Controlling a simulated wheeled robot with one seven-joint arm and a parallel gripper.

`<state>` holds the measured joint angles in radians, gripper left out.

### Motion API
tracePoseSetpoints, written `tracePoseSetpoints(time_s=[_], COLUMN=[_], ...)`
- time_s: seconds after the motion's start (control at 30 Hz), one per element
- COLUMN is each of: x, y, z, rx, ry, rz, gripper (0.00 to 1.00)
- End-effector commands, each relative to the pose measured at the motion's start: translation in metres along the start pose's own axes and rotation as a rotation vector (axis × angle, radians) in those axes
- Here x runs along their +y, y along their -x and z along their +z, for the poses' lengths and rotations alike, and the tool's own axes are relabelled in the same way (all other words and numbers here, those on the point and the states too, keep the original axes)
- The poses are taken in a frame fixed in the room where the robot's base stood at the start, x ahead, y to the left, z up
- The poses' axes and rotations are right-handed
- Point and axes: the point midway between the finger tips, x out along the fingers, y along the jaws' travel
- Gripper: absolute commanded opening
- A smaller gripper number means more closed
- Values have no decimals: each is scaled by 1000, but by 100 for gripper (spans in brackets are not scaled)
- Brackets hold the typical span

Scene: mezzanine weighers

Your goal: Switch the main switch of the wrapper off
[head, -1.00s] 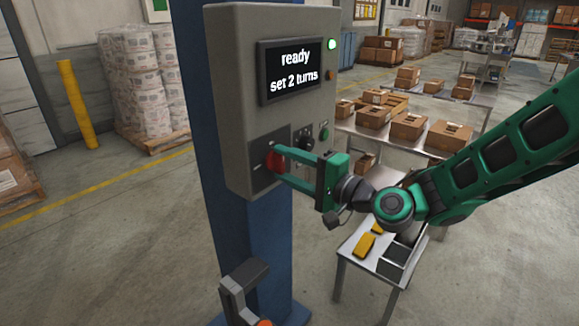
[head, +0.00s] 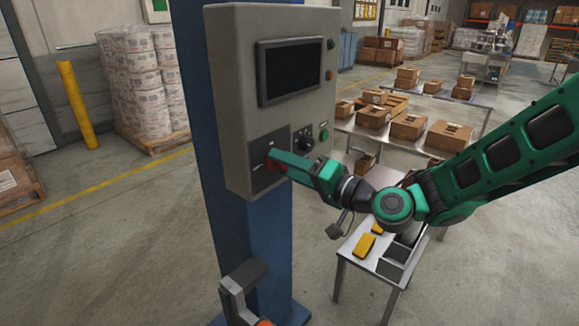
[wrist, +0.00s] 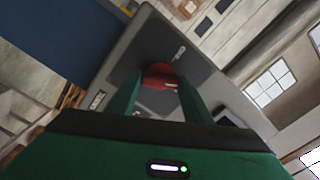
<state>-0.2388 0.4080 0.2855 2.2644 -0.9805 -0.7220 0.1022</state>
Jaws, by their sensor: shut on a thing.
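The wrapper's grey control box (head: 228,90) is mounted on a blue column. Its display (head: 290,72) is dark and blank, and the lamp at its upper right (head: 331,44) is unlit. The red main switch (head: 271,164) sits on a dark plate low on the box, mostly hidden by my gripper in the head view. In the wrist view the red switch knob (wrist: 160,76) lies between the two green fingers. My gripper (head: 277,162) is shut on this knob, with its jaws turned compared with the box's upright edges.
A black knob (head: 305,144) and a green button (head: 324,135) sit right of the switch. A small table (head: 352,262) with yellow items and dark bins stands below my arm. Cartons lie on a table behind (head: 425,148). Wrapped pallets (head: 143,85) and a yellow post (head: 78,105) are left.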

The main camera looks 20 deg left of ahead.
Motion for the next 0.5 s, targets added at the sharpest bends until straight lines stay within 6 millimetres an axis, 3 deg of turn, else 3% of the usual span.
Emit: tracePoseSetpoints(time_s=[0.5], x=[5], y=[2], z=[4], rx=[-11], ry=[487], rz=[9], gripper=[23])
